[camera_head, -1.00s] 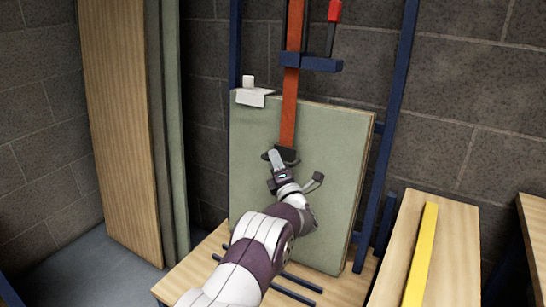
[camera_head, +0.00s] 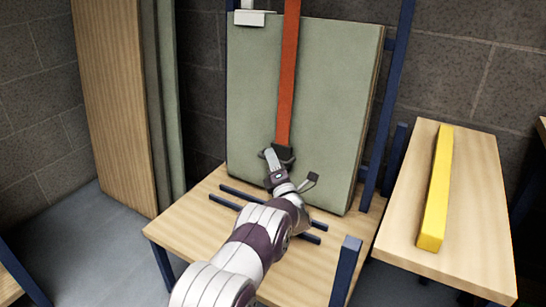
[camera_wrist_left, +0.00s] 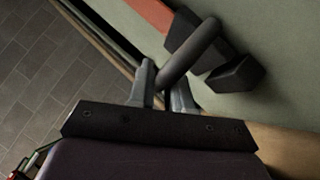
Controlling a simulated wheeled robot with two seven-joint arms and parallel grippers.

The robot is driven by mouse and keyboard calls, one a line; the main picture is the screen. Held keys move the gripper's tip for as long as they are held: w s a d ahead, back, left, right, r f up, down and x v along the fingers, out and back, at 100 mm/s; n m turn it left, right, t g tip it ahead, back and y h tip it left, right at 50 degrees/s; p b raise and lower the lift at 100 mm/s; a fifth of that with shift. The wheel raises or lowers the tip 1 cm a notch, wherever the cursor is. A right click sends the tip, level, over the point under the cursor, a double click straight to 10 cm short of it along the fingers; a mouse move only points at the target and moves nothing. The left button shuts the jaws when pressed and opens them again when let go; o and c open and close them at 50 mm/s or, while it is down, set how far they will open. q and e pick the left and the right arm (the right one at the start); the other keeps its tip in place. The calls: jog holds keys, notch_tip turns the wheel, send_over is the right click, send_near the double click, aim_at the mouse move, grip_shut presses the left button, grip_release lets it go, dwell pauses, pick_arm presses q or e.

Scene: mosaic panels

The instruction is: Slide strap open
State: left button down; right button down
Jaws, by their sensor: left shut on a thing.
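A long orange-red strap (camera_head: 289,75) runs straight down the front of an upright grey-green panel (camera_head: 335,105). A dark handle (camera_head: 284,152) sits at the strap's lower end, low on the panel; it also shows as a dark bar on two blocks in the left wrist view (camera_wrist_left: 190,53). My left gripper (camera_head: 270,157) is shut on this handle, and its fingers (camera_wrist_left: 162,88) close around the bar in the left wrist view. The strap's upper end is out of view. My right gripper is not in view.
The panel stands on a wooden ledge (camera_head: 195,218) with dark blue bars (camera_head: 238,201), beside a blue frame post (camera_head: 388,110). A yellow bar (camera_head: 437,190) lies on a wooden table (camera_head: 477,215) at right. Tall boards (camera_head: 115,100) lean at left. A white clip (camera_head: 249,18) sits at the panel's top.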

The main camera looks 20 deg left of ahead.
pick_arm(q)
jog(key=shift+f, duration=0.35)
jog(key=c, duration=1.1)
grip_release()
jog(key=shift+c, duration=0.2)
jog(key=shift+d+r, duration=0.1)
jog(key=shift+s+d+p, duration=0.3)
jog(key=shift+p, duration=0.1)
jog(key=p+v, duration=0.4)
jog(key=v, duration=0.8)
jog(key=shift+a+p, duration=0.15)
jog(key=shift+p, duration=0.25)
